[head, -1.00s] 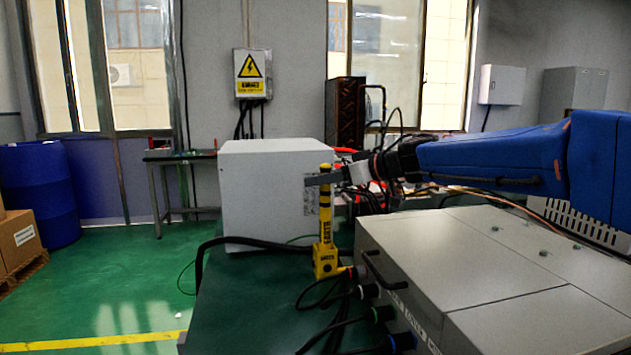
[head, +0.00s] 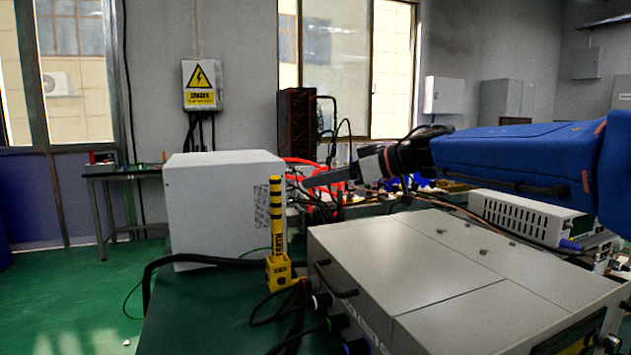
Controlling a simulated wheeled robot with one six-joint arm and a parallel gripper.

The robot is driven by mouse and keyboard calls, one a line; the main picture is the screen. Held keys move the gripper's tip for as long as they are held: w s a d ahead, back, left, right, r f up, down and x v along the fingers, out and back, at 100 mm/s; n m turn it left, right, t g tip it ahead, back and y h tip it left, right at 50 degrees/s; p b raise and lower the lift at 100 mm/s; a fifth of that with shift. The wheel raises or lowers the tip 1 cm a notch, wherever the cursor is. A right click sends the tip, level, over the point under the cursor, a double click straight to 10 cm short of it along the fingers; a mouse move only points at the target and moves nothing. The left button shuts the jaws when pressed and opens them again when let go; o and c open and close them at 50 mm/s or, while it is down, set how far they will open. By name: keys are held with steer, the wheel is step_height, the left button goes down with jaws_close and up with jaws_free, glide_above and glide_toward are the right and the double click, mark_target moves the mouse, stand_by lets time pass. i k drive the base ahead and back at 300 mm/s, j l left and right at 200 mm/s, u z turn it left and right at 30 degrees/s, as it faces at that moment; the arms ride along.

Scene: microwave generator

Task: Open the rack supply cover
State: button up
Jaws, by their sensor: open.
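A large grey case (head: 400,265) with a flat top in panels and a black handle (head: 335,280) at its near-left edge fills the lower right. Its top lies flat and looks closed. No label shows which part is the rack supply cover. My gripper (head: 312,181) reaches in from the right on the blue arm, above and beyond the case's far-left corner. It is open with nothing seen between its fingers, and is apart from the handle. The fingers point left, seen side-on.
A yellow-and-black post (head: 277,225) stands left of my gripper. Behind it is a white box (head: 215,205). Black and red cables crowd the bench beyond the case. A white vented unit (head: 530,217) stands behind right. Green floor (head: 70,290) is open at left.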

mark_target(396, 269)
steer(key=k+l, duration=0.15)
steer(key=l, duration=0.25)
steer(key=k+l, duration=0.15)
steer(key=l, duration=0.2)
steer(key=k+l, duration=0.15)
steer(key=l, duration=0.25)
steer(key=k+l, duration=0.2)
steer(key=l, duration=0.2)
steer(key=k+l, duration=0.15)
steer(key=l, duration=0.2)
